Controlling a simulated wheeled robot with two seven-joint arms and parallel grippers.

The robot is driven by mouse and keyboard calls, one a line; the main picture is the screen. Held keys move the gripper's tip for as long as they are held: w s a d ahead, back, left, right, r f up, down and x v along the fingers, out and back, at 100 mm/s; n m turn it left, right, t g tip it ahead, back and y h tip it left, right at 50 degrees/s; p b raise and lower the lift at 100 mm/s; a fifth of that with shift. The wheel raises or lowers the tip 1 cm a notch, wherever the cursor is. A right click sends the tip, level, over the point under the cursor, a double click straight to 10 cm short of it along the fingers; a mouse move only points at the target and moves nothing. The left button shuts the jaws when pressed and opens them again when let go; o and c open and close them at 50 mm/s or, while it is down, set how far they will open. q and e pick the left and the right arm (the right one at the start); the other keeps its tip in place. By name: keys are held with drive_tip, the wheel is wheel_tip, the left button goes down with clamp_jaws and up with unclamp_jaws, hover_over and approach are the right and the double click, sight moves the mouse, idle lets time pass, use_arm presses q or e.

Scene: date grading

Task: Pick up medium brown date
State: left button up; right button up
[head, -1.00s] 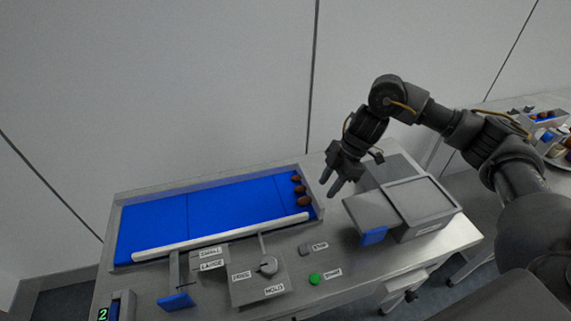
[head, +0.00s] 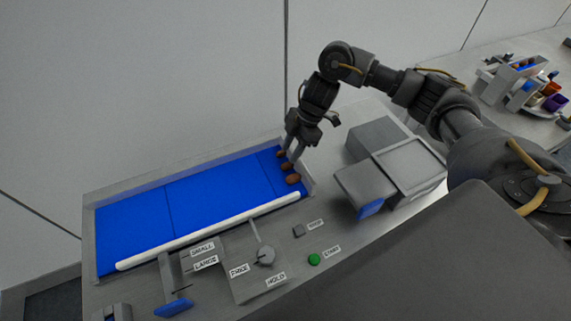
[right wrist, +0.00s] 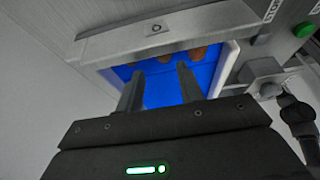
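Three brown dates lie in a row at the right end of the blue belt (head: 190,203): a far one (head: 281,154), a middle one (head: 287,166) and a near one (head: 293,179). Which of them is the medium one I cannot tell for sure. My right gripper (head: 292,155) is above the belt's end wall, close to the far and middle dates. In the right wrist view its two fingers (right wrist: 160,69) are apart with nothing between them. The dates show beyond the fingertips there, the middle one (right wrist: 165,60) roughly between them. My left gripper is not in view.
A grey box with a tray (head: 367,188) stands right of the belt. A white rail (head: 210,231) runs along the belt's near side. In front are a lever knob (head: 265,256), a green start button (head: 314,259) and a grey stop button (head: 298,231).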

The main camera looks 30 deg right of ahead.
sight(287, 163)
drive_tip(key=shift+s, duration=0.3)
drive_tip(key=shift+s+a+f, duration=0.15)
drive_tip(key=shift+s+f, duration=0.05)
drive_tip(key=shift+f, duration=0.05)
drive_tip(key=p+x, duration=0.2)
drive_tip(key=x, duration=0.1)
drive_tip(key=shift+w+f, duration=0.15)
drive_tip(key=shift+f, duration=0.55)
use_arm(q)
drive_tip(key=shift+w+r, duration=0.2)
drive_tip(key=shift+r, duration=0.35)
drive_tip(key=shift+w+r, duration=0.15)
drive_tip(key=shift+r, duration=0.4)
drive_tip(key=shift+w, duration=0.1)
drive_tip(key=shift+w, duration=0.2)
use_arm(e)
drive_tip(key=c, duration=0.5)
